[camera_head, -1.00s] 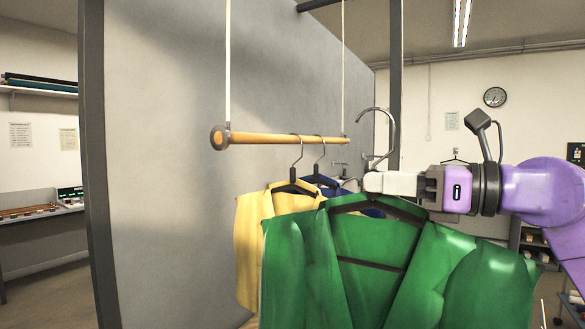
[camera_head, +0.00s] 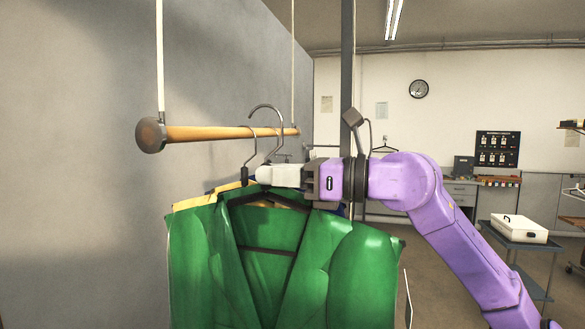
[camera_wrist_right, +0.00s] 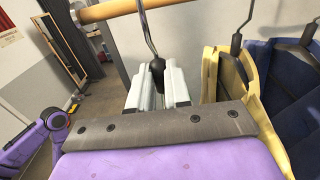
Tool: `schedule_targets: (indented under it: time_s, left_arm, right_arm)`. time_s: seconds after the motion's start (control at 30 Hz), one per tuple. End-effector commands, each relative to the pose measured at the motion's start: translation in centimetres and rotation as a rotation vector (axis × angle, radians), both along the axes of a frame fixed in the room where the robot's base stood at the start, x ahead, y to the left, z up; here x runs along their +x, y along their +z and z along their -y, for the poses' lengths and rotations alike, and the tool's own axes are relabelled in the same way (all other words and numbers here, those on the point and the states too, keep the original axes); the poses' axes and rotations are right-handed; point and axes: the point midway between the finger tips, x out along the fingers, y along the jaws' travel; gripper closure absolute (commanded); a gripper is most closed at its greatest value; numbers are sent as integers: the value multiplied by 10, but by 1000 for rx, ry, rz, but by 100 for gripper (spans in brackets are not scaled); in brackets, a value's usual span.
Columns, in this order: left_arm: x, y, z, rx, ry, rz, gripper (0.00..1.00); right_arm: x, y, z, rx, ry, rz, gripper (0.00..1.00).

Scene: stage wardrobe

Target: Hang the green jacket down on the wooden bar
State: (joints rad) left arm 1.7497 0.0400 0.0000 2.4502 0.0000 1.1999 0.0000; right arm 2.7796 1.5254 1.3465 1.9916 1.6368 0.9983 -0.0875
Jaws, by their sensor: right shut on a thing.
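The green jacket (camera_head: 275,275) hangs on a dark hanger below my right gripper (camera_head: 262,176). In the right wrist view the fingers (camera_wrist_right: 158,90) are shut on the hanger's dark neck, below its metal hook (camera_wrist_right: 147,28). In the head view the hook (camera_head: 268,107) rises above the wooden bar (camera_head: 205,133) and overlaps its right part. The hook's top is cut off in the wrist view, where the bar (camera_wrist_right: 108,11) runs behind. I cannot tell if the hook is over the bar or in front of it.
A yellow garment (camera_wrist_right: 216,80) and a blue garment (camera_wrist_right: 285,78) hang close beside my right gripper. The green jacket mostly hides them in the head view. The bar's left part is bare. A grey wall panel (camera_head: 80,150) stands behind it.

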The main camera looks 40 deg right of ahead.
Motion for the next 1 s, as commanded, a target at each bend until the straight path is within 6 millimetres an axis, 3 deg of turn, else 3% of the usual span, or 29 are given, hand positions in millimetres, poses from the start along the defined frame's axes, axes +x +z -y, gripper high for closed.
schedule_targets:
  time_s: [1.0]
  left_arm:
    - [0, 35, 0, 0, 0, 0, 57]
  right_arm:
    - [84, 1, -50, -2, 1, 1, 100]
